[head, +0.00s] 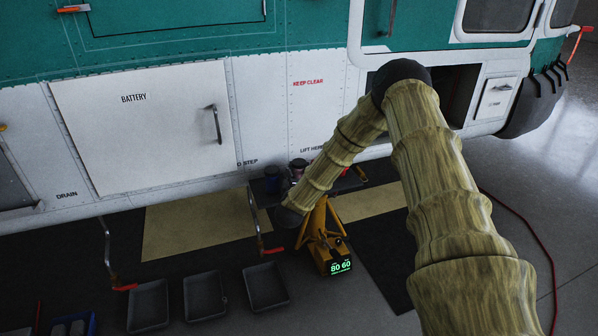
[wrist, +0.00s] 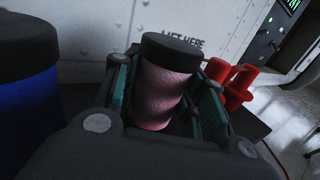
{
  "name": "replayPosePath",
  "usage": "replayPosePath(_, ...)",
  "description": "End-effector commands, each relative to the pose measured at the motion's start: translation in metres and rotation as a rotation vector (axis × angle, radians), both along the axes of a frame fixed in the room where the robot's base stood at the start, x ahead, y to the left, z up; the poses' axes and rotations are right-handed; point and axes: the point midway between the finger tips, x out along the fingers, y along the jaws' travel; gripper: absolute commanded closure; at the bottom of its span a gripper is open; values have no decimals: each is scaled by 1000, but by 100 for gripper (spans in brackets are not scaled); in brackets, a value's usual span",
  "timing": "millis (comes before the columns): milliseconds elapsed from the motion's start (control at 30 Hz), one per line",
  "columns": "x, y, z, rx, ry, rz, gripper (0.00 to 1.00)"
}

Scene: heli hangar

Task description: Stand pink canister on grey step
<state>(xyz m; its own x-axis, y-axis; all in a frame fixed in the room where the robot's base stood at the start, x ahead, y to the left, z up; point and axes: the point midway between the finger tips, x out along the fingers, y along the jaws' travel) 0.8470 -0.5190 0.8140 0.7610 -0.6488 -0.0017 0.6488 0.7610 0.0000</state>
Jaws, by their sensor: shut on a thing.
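The pink canister (wrist: 165,95), with a dark lid, stands between the two teal-lined fingers of my gripper (wrist: 163,88) in the wrist view. The gripper is shut on it, and it looks roughly upright with a slight tilt. In the head view the canister (head: 298,167) shows only in part, beside the forearm; the gripper is largely hidden there. I cannot clearly make out the grey step; a dark surface lies beneath the canisters by the helicopter's side. Whether the pink canister touches it cannot be told.
A blue canister (wrist: 25,110) with a dark lid stands close left of the gripper; it also shows in the head view (head: 272,178). Red objects (wrist: 232,82) stand to the right. A yellow device (head: 322,240) with a green display and several dark trays (head: 204,297) are on the floor.

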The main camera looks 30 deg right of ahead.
Motion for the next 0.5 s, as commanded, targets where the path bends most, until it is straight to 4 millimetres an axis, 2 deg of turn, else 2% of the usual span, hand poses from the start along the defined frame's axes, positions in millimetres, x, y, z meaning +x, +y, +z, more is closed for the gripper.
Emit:
replayPosePath(267, 0, 0, -3, 0, 0, 0, 86)
replayPosePath(300, 0, 0, -2, 0, 0, 0, 54)
replayPosePath(333, 0, 0, -2, 0, 0, 0, 50)
replayPosePath(500, 0, 0, -2, 0, 0, 0, 50)
